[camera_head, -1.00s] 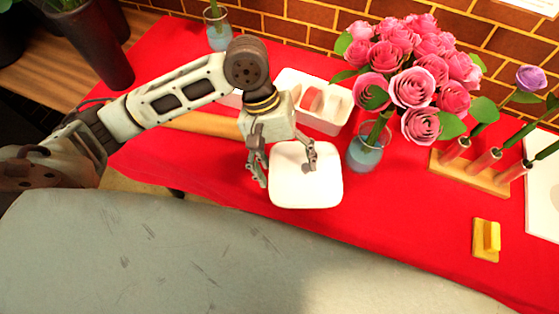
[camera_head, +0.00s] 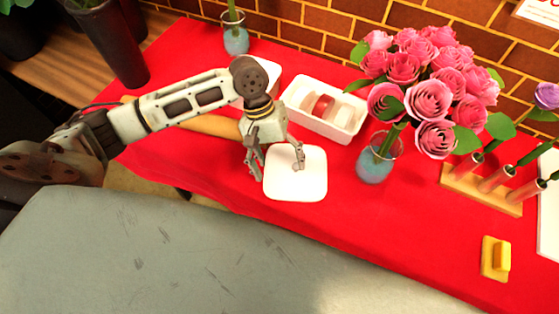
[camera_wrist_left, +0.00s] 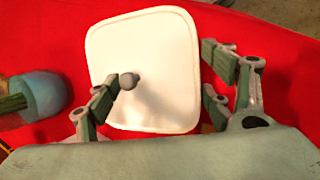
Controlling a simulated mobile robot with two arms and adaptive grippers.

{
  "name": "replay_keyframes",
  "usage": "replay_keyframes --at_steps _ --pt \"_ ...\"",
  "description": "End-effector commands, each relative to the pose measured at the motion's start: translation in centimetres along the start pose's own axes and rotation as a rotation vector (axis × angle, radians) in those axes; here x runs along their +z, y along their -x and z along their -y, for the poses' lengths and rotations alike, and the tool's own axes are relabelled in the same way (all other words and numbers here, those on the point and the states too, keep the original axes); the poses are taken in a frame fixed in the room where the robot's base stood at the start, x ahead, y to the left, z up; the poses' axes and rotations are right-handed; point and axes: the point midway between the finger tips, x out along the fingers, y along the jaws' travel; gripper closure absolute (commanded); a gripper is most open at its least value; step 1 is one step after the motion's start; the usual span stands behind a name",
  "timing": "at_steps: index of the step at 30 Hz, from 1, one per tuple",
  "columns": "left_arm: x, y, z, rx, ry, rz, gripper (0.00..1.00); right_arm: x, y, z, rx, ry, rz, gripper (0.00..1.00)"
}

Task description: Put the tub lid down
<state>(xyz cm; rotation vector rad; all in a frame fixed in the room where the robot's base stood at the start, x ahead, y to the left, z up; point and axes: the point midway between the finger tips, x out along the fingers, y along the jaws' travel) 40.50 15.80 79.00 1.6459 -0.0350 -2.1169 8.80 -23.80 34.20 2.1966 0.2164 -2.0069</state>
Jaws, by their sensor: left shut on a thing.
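The tub lid (camera_head: 305,185) is a white square plate with rounded corners. In the left wrist view the lid (camera_wrist_left: 165,70) lies between and under the fingers. My right gripper is not in view.
A white open tub (camera_head: 345,125) with a reddish thing inside stands behind the lid. A glass vase (camera_head: 374,168) of pink roses stands close to its right. A wooden tube rack (camera_head: 480,190) and a yellow block (camera_head: 496,258) are farther right. Red cloth (camera_head: 410,235) is bare in front.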

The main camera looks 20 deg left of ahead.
Motion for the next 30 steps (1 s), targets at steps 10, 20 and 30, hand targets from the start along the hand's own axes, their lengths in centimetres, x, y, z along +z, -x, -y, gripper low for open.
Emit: replay_keyframes --at_steps 10,20,30 --pt "-0.2 -0.7 0.3 -0.001 0.002 0.001 0.5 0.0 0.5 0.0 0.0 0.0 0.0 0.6" --pt "-0.2 -1.5 0.6 -0.004 0.002 0.005 0.15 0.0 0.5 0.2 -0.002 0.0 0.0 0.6" --pt "-0.3 -1.2 0.4 -0.002 0.001 0.001 0.07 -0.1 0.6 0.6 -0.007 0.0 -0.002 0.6"
